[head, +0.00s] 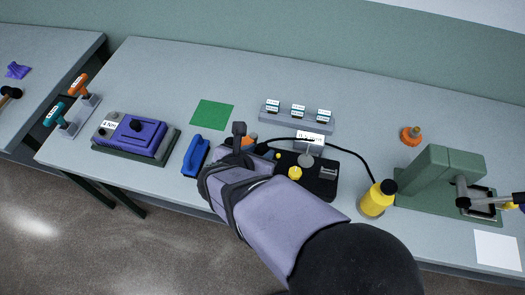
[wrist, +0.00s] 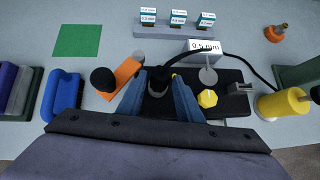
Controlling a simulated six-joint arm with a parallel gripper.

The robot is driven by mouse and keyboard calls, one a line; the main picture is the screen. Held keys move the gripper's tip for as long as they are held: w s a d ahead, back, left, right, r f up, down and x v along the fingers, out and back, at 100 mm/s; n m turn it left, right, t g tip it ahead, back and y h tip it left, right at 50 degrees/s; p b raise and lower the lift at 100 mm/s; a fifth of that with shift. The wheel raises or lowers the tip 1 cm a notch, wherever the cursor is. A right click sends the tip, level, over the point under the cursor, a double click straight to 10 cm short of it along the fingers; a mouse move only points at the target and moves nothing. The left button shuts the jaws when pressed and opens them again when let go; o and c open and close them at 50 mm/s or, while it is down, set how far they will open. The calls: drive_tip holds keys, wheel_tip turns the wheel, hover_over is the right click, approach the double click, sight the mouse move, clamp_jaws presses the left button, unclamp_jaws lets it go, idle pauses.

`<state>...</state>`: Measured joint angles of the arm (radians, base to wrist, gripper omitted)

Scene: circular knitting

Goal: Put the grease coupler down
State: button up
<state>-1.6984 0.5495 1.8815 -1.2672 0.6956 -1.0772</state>
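The grease coupler (wrist: 158,80) is a dark, short cylinder between the two blue fingers of my gripper (wrist: 160,92) in the wrist view. The fingers appear shut on it from both sides. A black hose (wrist: 230,51) runs from the coupler to the right, to a yellow grease can (wrist: 278,104). In the head view my gripper (head: 240,150) is low over the table, left of the black fixture (head: 318,184), and mostly hides the coupler. I cannot tell whether the coupler touches the table.
An orange block (wrist: 125,75) with a black knob is close on the gripper's left, then a blue brush-like tool (head: 196,155). A green square (head: 212,114) lies bare behind. A grey rack (head: 296,119) stands at the back. A green press (head: 440,178) stands right.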

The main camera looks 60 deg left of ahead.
sight(260, 152)
drive_tip(key=shift+p+x, duration=0.35)
drive_tip(key=shift+x, duration=1.3)
clamp_jaws()
wheel_tip(260, 152, up, 10)
drive_tip(key=shift+b, duration=0.35)
